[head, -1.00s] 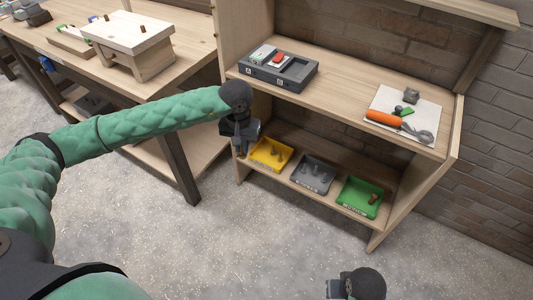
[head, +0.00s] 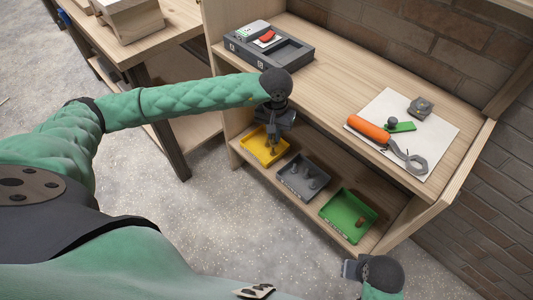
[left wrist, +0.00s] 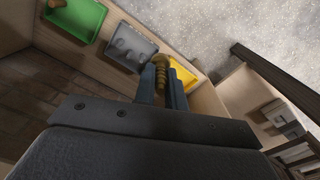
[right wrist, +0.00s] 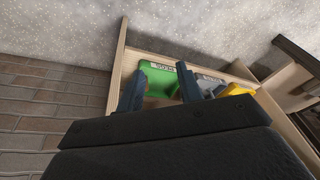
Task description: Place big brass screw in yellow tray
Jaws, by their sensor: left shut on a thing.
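My left gripper (head: 271,132) is shut on the big brass screw (left wrist: 161,70), which is clamped between its fingers in the left wrist view. In the head view this gripper is right above the yellow tray (head: 252,149) on the lower shelf. The yellow tray (left wrist: 185,72) shows just behind the screw in the left wrist view. I cannot tell whether the screw touches the tray. The gripper hides part of the tray's inside. My right gripper (right wrist: 158,82) is open and empty, its fingers apart, in front of the shelf's right end.
A grey tray (head: 291,176) with grey pieces and a green tray (head: 335,212) with a brown piece stand to the right on the lower shelf (head: 292,202). The upper board (head: 335,90) above them holds a dark case (head: 268,51) and a white sheet (head: 436,126) with an orange-handled tool.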

